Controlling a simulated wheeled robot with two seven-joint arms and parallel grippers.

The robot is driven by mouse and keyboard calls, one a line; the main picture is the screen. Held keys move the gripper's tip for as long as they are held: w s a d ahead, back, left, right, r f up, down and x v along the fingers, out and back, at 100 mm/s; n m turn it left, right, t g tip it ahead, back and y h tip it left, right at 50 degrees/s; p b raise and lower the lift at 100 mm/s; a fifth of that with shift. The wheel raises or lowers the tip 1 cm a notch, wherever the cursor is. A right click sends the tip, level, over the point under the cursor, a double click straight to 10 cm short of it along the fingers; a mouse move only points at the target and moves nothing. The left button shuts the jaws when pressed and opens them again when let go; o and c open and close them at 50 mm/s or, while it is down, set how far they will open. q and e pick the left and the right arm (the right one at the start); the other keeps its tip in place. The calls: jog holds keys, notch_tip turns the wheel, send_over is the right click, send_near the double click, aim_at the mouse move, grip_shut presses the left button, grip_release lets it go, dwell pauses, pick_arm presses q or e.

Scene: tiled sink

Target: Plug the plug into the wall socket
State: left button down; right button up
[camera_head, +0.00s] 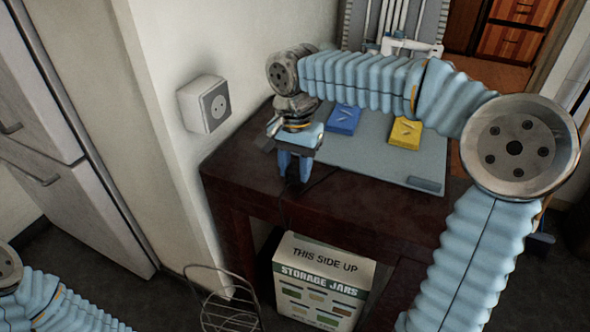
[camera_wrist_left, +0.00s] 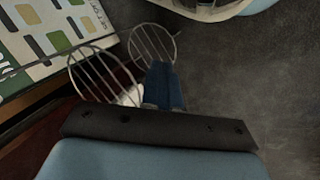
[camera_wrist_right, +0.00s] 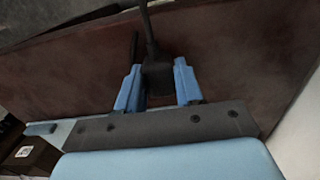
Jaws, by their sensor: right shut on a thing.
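The wall socket (camera_head: 213,106) is a white box with a grey face, fixed to the wall left of the table. My right gripper (camera_head: 296,172) is above the table's front part, to the right of the socket and apart from it. It is shut on the black plug (camera_wrist_right: 157,80), which sits between its blue fingers (camera_wrist_right: 157,88) in the right wrist view. A dark cord runs from the plug. The plug's pins cannot be made out. My left gripper (camera_wrist_left: 163,88) shows only in its wrist view, low over the floor, with its blue fingers together and nothing seen between them.
The dark wooden table (camera_head: 235,172) bears a grey mat (camera_head: 350,160) with a blue block (camera_head: 344,119) and a yellow block (camera_head: 405,133). A storage jars box (camera_head: 318,280) and a wire rack (camera_head: 228,305) stand below. The wall between socket and gripper is clear.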

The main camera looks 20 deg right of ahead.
jog(key=s+d+r, duration=0.8)
jog(key=d+r, duration=0.3)
jog(key=r, duration=0.1)
jog(key=shift+d, duration=0.3)
jog(key=shift+w+f, duration=0.1)
